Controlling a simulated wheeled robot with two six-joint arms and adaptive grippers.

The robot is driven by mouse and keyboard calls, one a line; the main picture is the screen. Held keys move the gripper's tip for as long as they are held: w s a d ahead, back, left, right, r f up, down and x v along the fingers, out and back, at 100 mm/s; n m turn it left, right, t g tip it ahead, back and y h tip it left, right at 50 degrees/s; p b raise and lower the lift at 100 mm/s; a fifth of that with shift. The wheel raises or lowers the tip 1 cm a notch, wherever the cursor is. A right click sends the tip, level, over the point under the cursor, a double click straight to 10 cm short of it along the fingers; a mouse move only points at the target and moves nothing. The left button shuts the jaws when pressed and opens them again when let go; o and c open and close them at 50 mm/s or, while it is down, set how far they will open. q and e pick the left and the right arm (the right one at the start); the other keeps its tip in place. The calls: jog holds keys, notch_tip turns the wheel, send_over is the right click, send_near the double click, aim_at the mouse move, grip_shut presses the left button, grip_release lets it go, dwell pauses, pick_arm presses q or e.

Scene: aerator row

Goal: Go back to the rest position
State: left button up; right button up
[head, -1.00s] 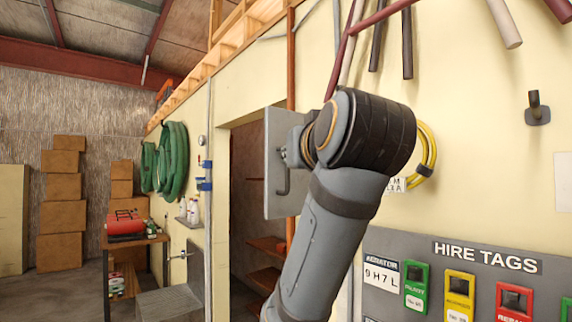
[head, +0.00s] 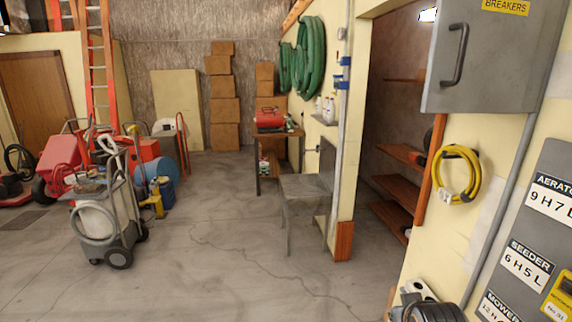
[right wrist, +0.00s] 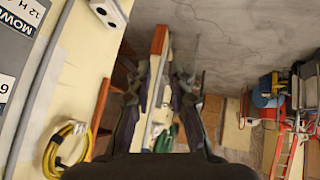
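My right gripper (right wrist: 161,85) shows in the right wrist view. Its two dark fingers stand apart with nothing between them; only the distant room shows through the gap. My left gripper is not in view.
The hire tag board (head: 548,215), yellow cable coil (head: 457,175) and grey breaker box (head: 480,60) are on the near right wall. A grey metal stand (head: 310,187) is by the doorway. A grey wheeled machine (head: 105,215) is left. The middle floor is clear.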

jog(key=s+a+f+n+g+y, duration=0.15)
jog(key=s+f+g, duration=0.35)
jog(key=s+f, duration=1.2)
jog(key=s+d+f, duration=0.1)
jog(key=s+f, duration=0.1)
jog(key=f, duration=1.1)
jog(key=s+d+f, duration=0.1)
jog(key=f, duration=1.2)
jog(key=s+d+f+m+g, duration=0.1)
jog(key=s+f, duration=1.4)
jog(key=s, duration=0.3)
jog(key=shift+s+d+g, duration=0.2)
jog(key=shift+s+g, duration=0.05)
jog(key=shift+g, duration=0.15)
